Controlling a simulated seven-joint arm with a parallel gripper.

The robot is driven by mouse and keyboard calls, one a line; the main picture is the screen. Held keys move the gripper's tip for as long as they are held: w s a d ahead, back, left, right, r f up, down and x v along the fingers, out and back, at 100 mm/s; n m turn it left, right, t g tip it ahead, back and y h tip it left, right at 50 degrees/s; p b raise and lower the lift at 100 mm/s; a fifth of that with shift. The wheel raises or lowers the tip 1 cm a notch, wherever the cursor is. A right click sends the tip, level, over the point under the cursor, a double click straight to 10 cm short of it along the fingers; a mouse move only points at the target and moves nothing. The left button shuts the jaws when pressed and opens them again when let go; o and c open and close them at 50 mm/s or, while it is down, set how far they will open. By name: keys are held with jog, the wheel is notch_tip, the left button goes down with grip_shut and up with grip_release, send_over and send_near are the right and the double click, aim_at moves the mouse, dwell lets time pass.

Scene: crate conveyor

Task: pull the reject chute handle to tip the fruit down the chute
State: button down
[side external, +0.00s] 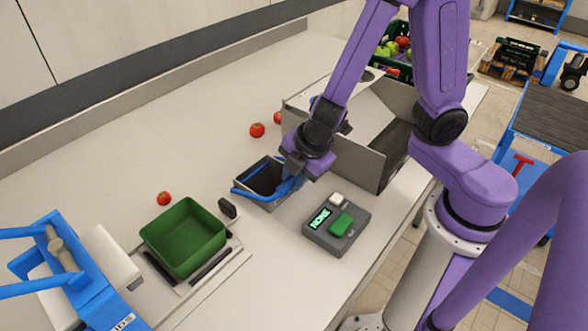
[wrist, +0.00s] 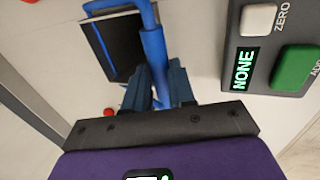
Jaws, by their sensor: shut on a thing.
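The blue reject chute handle (side external: 247,194) runs along the front of a small dark open chute (side external: 265,175) set in the counter. My gripper (side external: 291,184) is shut on the handle near its right end. In the wrist view, the blue handle (wrist: 153,48) passes between my fingers (wrist: 160,88), with the dark chute (wrist: 120,45) beyond it. I see no fruit in the visible part of the chute. Tomatoes lie loose on the counter: one behind the chute (side external: 257,130), another close by (side external: 277,118), and one near the green crate (side external: 164,198).
A control box (side external: 337,223) with a green button and a display reading NONE stands right of the chute. A green crate (side external: 185,251) sits at front left, near a small black post (side external: 228,208). Grey panels (side external: 345,160) stand close behind my gripper. The counter's back left is mostly clear.

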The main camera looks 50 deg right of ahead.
jog(key=shift+s+f, duration=0.65)
jog(key=shift+f, duration=0.15)
jog(key=c, duration=0.9)
grip_release()
jog(key=shift+c, duration=0.2)
jog(key=shift+d+r, duration=0.1)
jog(key=shift+r, duration=0.1)
jog(key=shift+r, duration=0.7)
jog(key=v, duration=1.6)
